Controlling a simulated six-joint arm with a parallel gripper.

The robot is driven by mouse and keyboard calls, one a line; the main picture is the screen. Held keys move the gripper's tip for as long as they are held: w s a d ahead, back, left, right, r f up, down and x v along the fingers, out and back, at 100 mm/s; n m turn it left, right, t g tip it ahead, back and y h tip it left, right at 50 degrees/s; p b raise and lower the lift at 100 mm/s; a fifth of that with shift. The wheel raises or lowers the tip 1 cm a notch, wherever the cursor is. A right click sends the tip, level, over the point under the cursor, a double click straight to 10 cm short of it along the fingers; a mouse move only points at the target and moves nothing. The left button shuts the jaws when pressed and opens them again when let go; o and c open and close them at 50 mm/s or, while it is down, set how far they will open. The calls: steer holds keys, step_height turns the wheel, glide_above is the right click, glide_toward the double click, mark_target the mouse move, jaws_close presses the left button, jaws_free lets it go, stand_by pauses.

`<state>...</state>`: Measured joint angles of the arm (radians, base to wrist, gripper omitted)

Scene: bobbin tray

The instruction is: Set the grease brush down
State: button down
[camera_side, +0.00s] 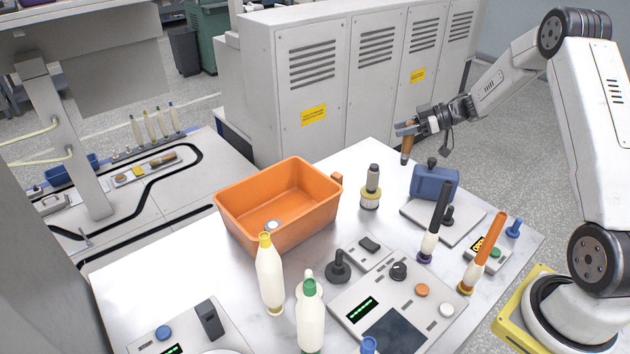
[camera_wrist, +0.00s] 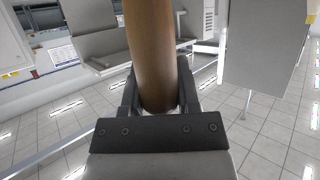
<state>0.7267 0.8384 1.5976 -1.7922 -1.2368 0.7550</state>
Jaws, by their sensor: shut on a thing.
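My gripper (camera_side: 408,128) is at the back right of the white table, raised above its far edge. It is shut on a brown, round-handled piece, the grease brush (camera_side: 406,147), which hangs roughly upright with its lower end clear of the table. In the wrist view the brown handle of the grease brush (camera_wrist: 152,50) stands between the fingers of my gripper (camera_wrist: 160,92). Bristles cannot be made out in either view.
A blue block-shaped container (camera_side: 434,184) on a grey plate stands below and right of my gripper. An orange bin (camera_side: 300,220), bottles (camera_side: 270,280) and a control panel (camera_side: 395,310) crowd the table.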

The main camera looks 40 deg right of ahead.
steer(key=w+d+f, duration=0.4)
steer(key=w+f, duration=0.4)
steer(key=w, duration=0.3)
steer(key=shift+f, duration=0.3)
steer(key=shift+w, duration=0.15)
steer(key=shift+w+d+f, duration=0.1)
steer(key=shift+w+f, duration=0.1)
steer(key=shift+f, duration=1.7)
steer(key=shift+f, duration=0.1)
steer(key=shift+c, duration=1.7)
jaws_free()
